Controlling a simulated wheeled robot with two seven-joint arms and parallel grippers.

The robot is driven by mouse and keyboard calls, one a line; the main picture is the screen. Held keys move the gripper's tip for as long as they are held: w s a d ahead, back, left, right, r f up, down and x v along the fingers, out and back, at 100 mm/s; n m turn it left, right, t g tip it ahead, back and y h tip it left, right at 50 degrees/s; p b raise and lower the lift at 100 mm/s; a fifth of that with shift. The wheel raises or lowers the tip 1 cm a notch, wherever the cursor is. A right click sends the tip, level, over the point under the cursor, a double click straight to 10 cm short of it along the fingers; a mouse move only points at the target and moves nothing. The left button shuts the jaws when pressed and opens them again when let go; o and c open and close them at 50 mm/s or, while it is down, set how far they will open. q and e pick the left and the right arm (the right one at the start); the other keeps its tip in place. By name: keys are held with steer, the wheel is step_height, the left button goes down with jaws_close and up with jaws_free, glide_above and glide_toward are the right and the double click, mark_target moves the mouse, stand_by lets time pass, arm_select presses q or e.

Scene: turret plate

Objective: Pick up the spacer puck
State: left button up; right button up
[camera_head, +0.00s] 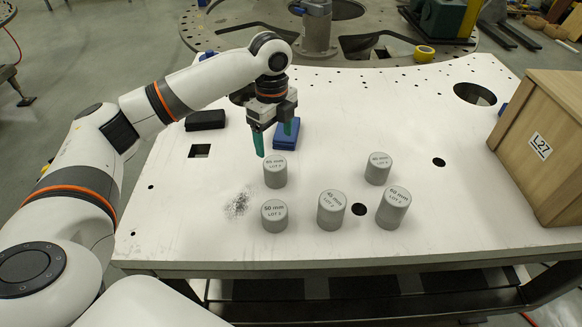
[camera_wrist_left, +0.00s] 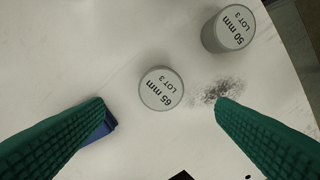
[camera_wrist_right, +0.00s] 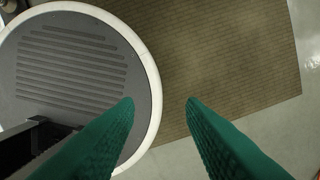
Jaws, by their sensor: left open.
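Several grey cylindrical spacer pucks stand upright on the white plate, with sizes printed on top. The 65 mm LOT 3 puck (camera_head: 275,173) is nearest my left gripper (camera_head: 274,140). It also shows in the left wrist view (camera_wrist_left: 160,90), ahead of and between the open, empty green fingers. The 50 mm LOT 3 puck (camera_head: 274,217) stands in front of it; in the left wrist view (camera_wrist_left: 228,30) it is at upper right. The 45 mm puck (camera_head: 331,211), the 60 mm puck (camera_head: 392,209) and a small-print puck (camera_head: 378,169) stand to the right. My right gripper (camera_wrist_right: 160,102) is apart and empty over the floor.
A blue case (camera_head: 286,138) lies behind the left gripper, and a black case (camera_head: 205,120) to its left. A wooden crate marked L27 (camera_head: 545,145) stands at the plate's right edge. The white plate (camera_head: 310,265) has holes and a dark speckled patch (camera_head: 238,204).

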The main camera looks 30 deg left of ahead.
mark_target(275, 163)
arm_select(q)
steer(key=shift+w+a+f, duration=0.25)
steer(key=shift+w+f, duration=0.05)
steer(key=shift+w, duration=0.3)
steer(key=shift+s+f, duration=0.15)
steer(key=shift+s+f+p, duration=0.55)
steer(key=shift+s+f, duration=0.35)
steer(key=shift+f, duration=0.1)
step_height(275, 163, down, 2)
steer(key=shift+f, duration=0.25)
steer(key=f, duration=0.1)
steer(key=f+p, duration=0.2)
steer(key=shift+w+d+f, duration=0.2)
steer(key=shift+w+d, duration=0.1)
step_height(275, 163, down, 2)
steer(key=shift+f, duration=0.3)
steer(key=c, duration=1.4)
arm_select(e)
steer(key=r, duration=0.1)
steer(key=s+r, duration=0.1)
steer(key=shift+r, duration=0.35)
